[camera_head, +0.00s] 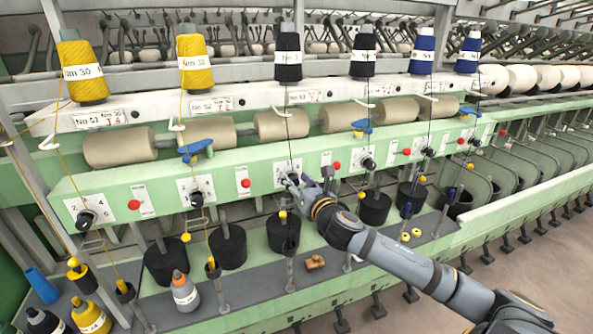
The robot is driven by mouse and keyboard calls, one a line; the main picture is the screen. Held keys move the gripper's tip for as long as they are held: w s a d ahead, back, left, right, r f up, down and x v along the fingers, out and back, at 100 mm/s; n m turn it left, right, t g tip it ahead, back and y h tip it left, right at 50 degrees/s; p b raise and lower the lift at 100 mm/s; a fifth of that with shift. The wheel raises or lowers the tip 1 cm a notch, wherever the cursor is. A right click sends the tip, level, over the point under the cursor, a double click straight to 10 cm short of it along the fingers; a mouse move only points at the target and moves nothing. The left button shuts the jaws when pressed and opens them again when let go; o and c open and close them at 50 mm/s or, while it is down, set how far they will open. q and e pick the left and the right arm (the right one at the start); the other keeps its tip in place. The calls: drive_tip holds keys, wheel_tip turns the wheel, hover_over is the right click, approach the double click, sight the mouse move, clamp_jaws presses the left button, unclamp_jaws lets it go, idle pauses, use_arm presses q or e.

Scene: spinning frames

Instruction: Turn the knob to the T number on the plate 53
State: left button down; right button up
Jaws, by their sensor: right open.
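A white plate (101,118) at the left of the upper rail seems to read No 53, Nm 30, T 4. Below it, a black knob (86,219) sits on a white dial marked 2, 4 and 6; its exact pointer direction is too small to tell. Another black knob (197,199) is further right on the green rail. My right gripper (297,181) is open at the lower edge of the third dial (287,168) from the left and hides most of its knob. Whether the fingers touch that knob I cannot tell. My left gripper is not in view.
Yellow (82,70), black and blue thread cones stand on the upper rail, with threads running down. Red buttons (134,204) and blue levers (195,148) stick out from the rail. Bottles (185,292) and black cylinders (228,247) stand below.

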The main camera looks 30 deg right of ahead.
wheel_tip(320, 180, up, 8)
